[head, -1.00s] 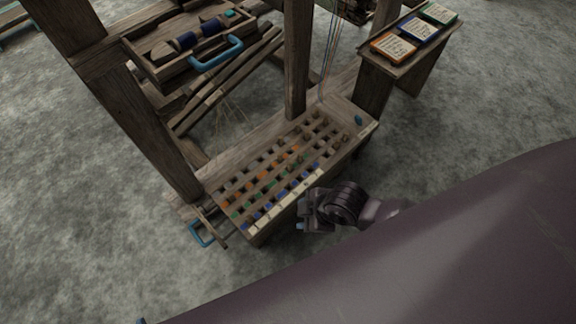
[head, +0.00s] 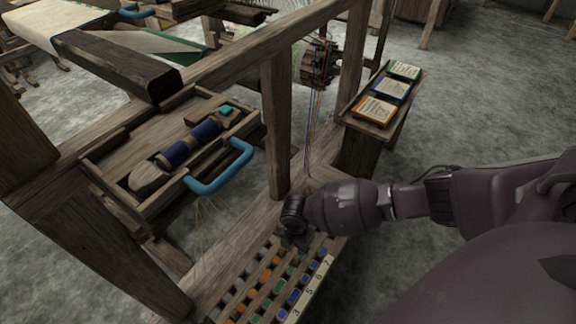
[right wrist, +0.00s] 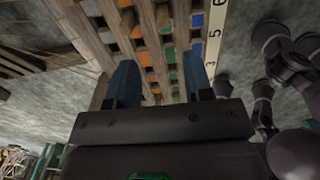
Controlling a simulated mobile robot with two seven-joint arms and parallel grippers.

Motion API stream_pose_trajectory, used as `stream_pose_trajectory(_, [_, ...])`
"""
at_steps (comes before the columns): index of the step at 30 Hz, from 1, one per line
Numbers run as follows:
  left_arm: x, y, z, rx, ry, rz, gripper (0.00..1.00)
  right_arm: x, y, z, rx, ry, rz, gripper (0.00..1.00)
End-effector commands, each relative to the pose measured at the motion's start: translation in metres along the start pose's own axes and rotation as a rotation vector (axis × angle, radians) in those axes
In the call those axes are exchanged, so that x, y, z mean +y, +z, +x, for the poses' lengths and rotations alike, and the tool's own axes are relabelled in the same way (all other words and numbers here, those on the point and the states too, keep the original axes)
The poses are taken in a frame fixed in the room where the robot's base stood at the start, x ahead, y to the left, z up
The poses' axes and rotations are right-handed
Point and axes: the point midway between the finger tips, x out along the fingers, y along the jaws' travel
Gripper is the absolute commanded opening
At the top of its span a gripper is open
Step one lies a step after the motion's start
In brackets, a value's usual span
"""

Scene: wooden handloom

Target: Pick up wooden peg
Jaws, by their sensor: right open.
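The peg board (head: 226,262) lies at the bottom centre of the head view, with rows of orange, green and blue pegs in its holes and a pale numbered strip (head: 313,290) along its right side. One orange peg (head: 266,275) shows clearly. My right gripper (head: 294,241) is over the far part of the board and hides the holes there. In the right wrist view its two blue fingers (right wrist: 161,72) are apart and empty, with the coloured pegs beyond them. My left gripper is not in view.
A wooden tray (head: 98,172) with a blue handle (head: 222,172) holds a shuttle with dark blue thread, left of the board. A loom post (head: 275,125) stands close behind my right gripper. A side shelf (head: 360,119) with several cards is at upper right.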

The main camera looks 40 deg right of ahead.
Motion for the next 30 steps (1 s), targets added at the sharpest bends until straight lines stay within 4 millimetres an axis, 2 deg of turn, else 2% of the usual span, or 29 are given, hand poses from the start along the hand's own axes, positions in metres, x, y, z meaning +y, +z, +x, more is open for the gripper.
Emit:
stream_pose_trajectory(7, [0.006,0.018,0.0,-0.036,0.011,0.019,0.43,-0.004,-0.002,0.036,0.004,-0.008,0.001,0.47])
stream_pose_trajectory(10, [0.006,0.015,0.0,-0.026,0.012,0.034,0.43,-0.004,-0.002,0.05,0.004,-0.008,0.001,0.47])
stream_pose_trajectory(16, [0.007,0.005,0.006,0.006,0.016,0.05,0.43,-0.003,-0.001,0.063,0.003,-0.003,0.001,0.47])
stream_pose_trajectory(24, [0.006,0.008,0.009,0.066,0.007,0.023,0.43,-0.008,0.001,0.1,0.004,-0.007,0.001,0.47])
stream_pose_trajectory(30, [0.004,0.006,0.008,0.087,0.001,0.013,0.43,-0.004,0.002,0.105,0.001,0.0,0.001,0.47])
